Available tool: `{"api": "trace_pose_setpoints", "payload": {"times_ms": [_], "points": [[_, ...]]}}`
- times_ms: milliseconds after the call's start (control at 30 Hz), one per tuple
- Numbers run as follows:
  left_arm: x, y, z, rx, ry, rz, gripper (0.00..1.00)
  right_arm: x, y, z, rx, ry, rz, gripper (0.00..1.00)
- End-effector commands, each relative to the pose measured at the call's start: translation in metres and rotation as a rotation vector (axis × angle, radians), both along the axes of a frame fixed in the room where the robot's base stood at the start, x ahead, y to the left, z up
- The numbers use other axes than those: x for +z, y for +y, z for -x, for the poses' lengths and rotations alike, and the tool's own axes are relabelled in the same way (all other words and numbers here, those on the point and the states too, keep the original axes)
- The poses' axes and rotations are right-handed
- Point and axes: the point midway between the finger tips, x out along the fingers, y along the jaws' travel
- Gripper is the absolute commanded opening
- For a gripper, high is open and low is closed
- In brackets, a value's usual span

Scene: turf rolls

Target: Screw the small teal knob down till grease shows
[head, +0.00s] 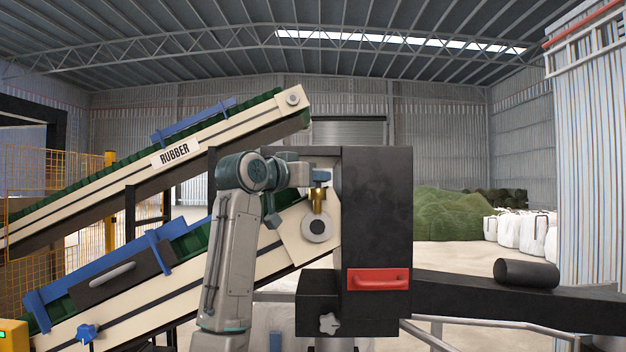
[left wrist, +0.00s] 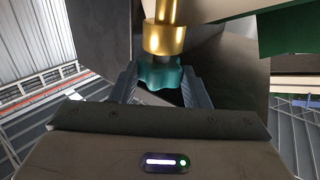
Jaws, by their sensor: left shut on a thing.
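The small teal knob (left wrist: 160,75) sits on the end of a brass cup (left wrist: 165,38) in the left wrist view. My left gripper (left wrist: 161,80) has one finger on each side of the knob and is shut on it. In the head view the knob (head: 322,175) shows small above the brass cup (head: 317,196), partly hidden by my gripper (head: 313,174). The cup stands above a pale round roller end (head: 316,229). My right gripper is not in view.
A black housing (head: 378,215) with a red handle (head: 378,279) stands close right of the cup. A grey star knob (head: 329,323) is below. Cream conveyors (head: 60,215) slope up from the left. A black roll (head: 527,273) lies on a dark belt at right.

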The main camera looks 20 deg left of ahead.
Motion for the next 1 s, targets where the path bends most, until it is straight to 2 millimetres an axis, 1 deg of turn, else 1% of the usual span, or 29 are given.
{"api": "trace_pose_setpoints", "payload": {"times_ms": [300, 767, 800, 900, 1000], "points": [[0.0014, 0.0032, -0.0007, -0.106, -0.002, 0.001, 0.19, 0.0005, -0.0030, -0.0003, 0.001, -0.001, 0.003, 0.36], [0.0018, 0.0029, -0.0007, -0.121, -0.003, 0.000, 0.19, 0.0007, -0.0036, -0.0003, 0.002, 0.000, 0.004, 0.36], [0.0018, 0.0029, -0.0007, -0.121, -0.003, 0.000, 0.46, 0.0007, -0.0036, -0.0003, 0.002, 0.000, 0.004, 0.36], [0.0016, 0.0028, -0.0008, -0.121, -0.003, 0.000, 0.64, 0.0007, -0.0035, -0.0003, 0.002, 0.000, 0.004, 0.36], [0.0013, 0.0030, -0.0011, -0.120, -0.002, 0.000, 0.64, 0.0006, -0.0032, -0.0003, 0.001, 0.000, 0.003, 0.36]]}}
